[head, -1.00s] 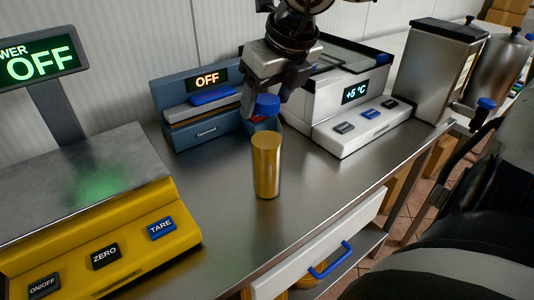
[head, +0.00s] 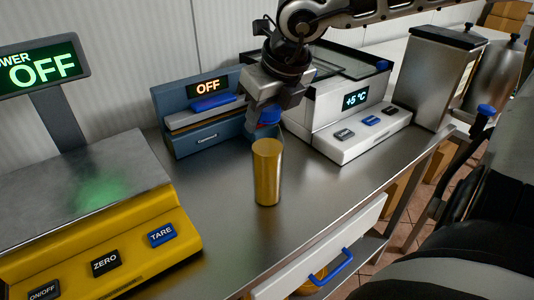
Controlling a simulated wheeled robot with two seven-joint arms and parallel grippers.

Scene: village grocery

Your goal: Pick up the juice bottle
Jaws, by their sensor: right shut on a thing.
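My right gripper (head: 266,118) comes down from the top right over the steel counter. It is shut on the upper part of the juice bottle, whose blue cap (head: 269,115) shows between the fingers with a bit of red beside it. The bottle's body is mostly hidden behind the fingers and a gold cylinder (head: 267,172); I cannot tell whether its base touches the counter. The gold cylinder stands upright just in front of the bottle. My left gripper is not in view.
A yellow scale (head: 150,262) stands at left. A steel container (head: 428,80) is at back right. The steel counter (head: 225,215) is clear around the gold cylinder, with a white drawer (head: 325,250) below.

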